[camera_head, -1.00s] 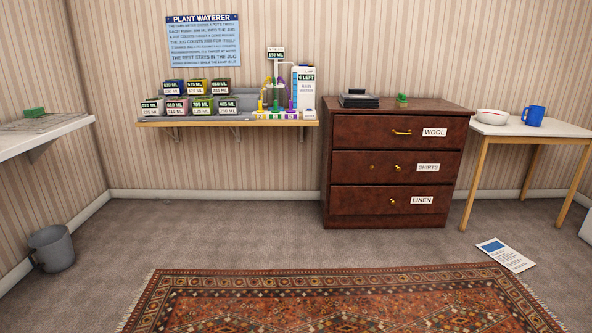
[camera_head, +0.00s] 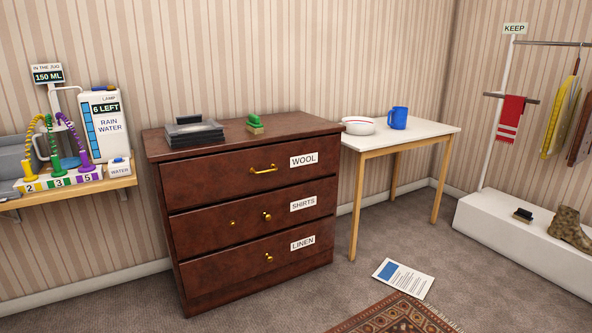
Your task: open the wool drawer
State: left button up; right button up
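The wool drawer (camera_head: 220,178) is the top drawer of a dark brown wooden chest. It is shut, with a brass bar handle (camera_head: 264,170) near its middle and a white WOOL label (camera_head: 304,159) to the right of the handle. Below it are the shirts drawer (camera_head: 205,227) and the linen drawer (camera_head: 215,269), both shut. Each of these has a brass knob right of centre, and the shirts drawer has a small extra brass spot left of its knob. Neither of my grippers is in view.
On the chest stand a dark flat device (camera_head: 194,134) and a small green item (camera_head: 255,122). A white table (camera_head: 430,133) with a bowl and blue mug is at right. A paper (camera_head: 403,277) and rug (camera_head: 395,314) lie on the floor in front.

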aim_at(187, 181)
jog(key=i+l+z, duration=0.25)
jog(key=i+z, duration=0.2)
jog(key=i+l+z, duration=0.1)
jog(key=i+z, duration=0.35)
jog(key=i+j+z, duration=0.1)
jog(key=i+z, duration=0.35)
jog(key=i, duration=0.15)
jog(key=i+j+z, duration=0.3)
jog(key=i+z, duration=0.15)
jog(key=i+u, duration=0.4)
jog(key=i+l+u, duration=0.2)
jog(key=u, duration=0.2)
jog(key=i+l+u, duration=0.25)
jog(key=u, duration=0.15)
jog(key=i, duration=0.05)
